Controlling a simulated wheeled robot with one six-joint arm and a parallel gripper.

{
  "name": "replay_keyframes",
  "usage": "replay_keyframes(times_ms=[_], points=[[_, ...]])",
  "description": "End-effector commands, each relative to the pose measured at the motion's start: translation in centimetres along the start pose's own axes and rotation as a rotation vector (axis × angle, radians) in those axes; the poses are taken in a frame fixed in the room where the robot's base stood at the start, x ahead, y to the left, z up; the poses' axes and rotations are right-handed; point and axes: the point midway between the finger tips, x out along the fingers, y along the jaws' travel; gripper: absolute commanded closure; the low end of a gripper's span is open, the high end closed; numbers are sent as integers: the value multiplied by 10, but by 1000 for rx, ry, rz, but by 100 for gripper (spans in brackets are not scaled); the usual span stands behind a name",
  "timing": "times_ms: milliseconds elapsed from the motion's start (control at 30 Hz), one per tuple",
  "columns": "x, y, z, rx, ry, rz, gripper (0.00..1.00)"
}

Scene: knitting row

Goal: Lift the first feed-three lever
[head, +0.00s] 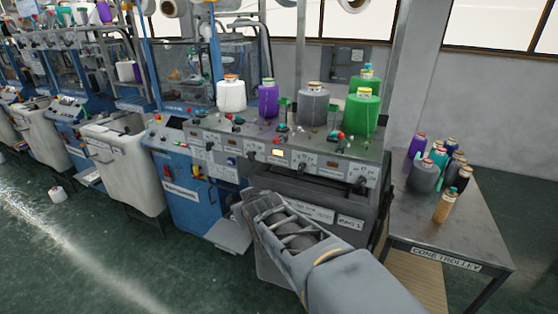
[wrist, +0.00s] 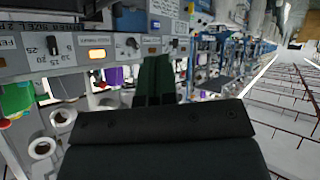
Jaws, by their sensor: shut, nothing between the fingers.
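My gripper (wrist: 153,62) shows in the wrist view as two dark green fingers, shut against each other with nothing between them. In the head view my arm reaches up from the lower right, and its grey end is in front of the machine, below the control panel. The fingertips cannot be made out there. The panel (head: 277,153) carries several small dark knobs or levers, such as a dark handle (head: 360,182) at its right. In the wrist view a dark knob (wrist: 52,45) and another knob (wrist: 132,43) show beyond the fingers, apart from them. I cannot tell which is the first feed-three lever.
Yarn cones stand on the machine top, including a white cone (head: 231,95) and a green cone (head: 360,114). A cone trolley (head: 464,222) with several cones stands at the right. A beige bin (head: 128,167) stands at the left. The floor at front left is mostly clear.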

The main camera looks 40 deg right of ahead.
Motion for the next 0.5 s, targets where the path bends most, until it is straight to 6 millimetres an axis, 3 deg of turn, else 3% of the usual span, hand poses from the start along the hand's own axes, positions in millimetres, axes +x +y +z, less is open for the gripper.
replay_keyframes(times_ms=[33, 200, 500], points=[[25, 17, 8, -5, 86, 47, 100], [57, 72, -4, -66, 419, 178, 100], [59, 128, 6, -182, 850, 304, 100]])
